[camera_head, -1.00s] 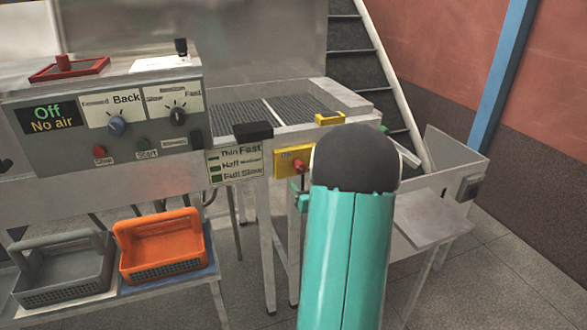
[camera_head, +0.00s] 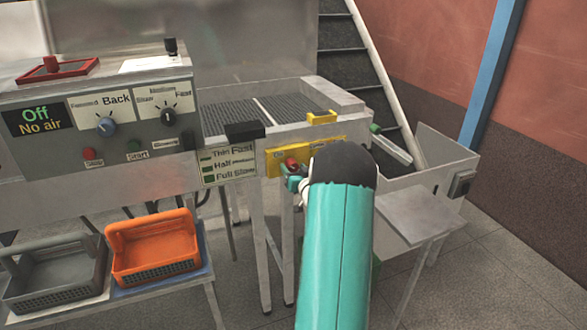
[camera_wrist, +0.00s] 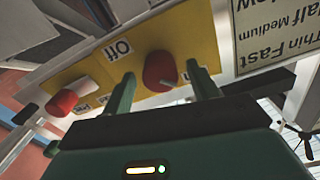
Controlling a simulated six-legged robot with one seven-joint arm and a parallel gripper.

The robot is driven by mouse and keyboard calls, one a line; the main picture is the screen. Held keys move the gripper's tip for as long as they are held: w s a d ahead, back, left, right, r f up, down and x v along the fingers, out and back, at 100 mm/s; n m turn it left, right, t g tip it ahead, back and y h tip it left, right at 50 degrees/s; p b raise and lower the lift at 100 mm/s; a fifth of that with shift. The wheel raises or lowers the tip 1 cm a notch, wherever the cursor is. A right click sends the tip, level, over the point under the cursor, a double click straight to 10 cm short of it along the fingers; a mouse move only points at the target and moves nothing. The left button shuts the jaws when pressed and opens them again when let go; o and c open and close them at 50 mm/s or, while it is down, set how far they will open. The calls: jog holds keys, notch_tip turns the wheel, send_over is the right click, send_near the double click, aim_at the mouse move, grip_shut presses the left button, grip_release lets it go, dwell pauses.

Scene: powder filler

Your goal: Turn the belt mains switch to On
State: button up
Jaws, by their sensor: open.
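A yellow switch plate (camera_head: 328,147) is on the front of the conveyor frame, partly hidden behind my arm in the head view. A red knob (camera_head: 291,163) is at its left part. In the wrist view, upside down, this red knob (camera_wrist: 158,71) is on the yellow plate (camera_wrist: 185,28), beside an "Off" label (camera_wrist: 118,48). My gripper (camera_head: 293,182) is open, with one finger on each side of the knob; I cannot tell whether they touch it. A second red knob (camera_wrist: 64,101) with a pale bar is at the left of the wrist view.
A label board (camera_head: 229,165) reading "Thin Fast" is just left of the plate. The control panel (camera_head: 60,150) is further left, above orange (camera_head: 155,250) and grey (camera_head: 45,285) baskets. A yellow bracket (camera_head: 321,117) is above the plate. A grey side table (camera_head: 420,215) is right of my arm.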

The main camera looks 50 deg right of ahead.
jog(key=shift+w+d, duration=0.3)
jog(key=shift+w, duration=0.2)
jog(key=shift+c, duration=0.2)
jog(key=c, duration=0.9)
jog(key=shift+c, duration=0.2)
